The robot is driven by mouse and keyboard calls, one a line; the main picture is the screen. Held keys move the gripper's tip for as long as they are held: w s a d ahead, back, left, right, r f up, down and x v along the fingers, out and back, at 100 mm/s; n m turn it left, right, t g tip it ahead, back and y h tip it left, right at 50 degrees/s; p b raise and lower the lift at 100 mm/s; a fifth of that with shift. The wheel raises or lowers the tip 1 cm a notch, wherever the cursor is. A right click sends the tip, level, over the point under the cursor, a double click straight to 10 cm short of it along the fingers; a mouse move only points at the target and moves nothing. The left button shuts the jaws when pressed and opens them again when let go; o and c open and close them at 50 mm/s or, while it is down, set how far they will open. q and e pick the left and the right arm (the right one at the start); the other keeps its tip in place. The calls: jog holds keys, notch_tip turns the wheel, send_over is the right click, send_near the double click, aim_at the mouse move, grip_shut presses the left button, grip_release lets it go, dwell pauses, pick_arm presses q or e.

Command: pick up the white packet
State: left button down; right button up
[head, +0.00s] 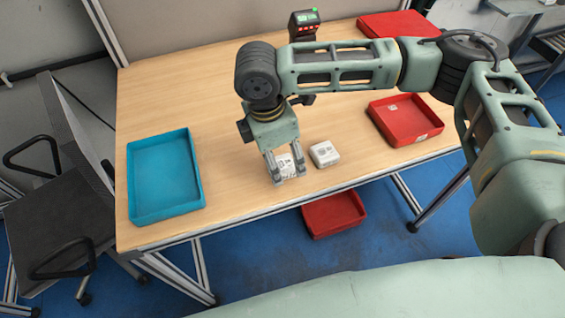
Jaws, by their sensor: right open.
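My right gripper (287,174) points down at the table near its front edge, with its fingers open. A white packet (286,162) with dark print shows between the two fingers. I cannot tell whether the fingers touch it. A second white packet (324,154) lies on the table just right of the gripper, apart from it. My left gripper is not in view.
An empty blue tray (137,180) stands at the table's left. A red tray (425,134) stands at the right and another red bin (392,24) at the back right. A scanner (303,26) stands at the back. A red bin (335,212) is below the table edge.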

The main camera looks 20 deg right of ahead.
aim_at(283, 167)
jog(key=shift+w+d+f, duration=0.1)
jog(key=shift+d+f, duration=0.1)
jog(key=shift+f, duration=1.15)
jog(key=shift+c, duration=0.6)
jog(key=c, duration=1.2)
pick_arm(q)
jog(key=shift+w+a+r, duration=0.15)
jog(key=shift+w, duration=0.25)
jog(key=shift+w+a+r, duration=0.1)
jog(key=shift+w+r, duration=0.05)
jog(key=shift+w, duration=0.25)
pick_arm(e)
jog(key=shift+c, duration=0.3)
jog(key=shift+r, duration=0.1)
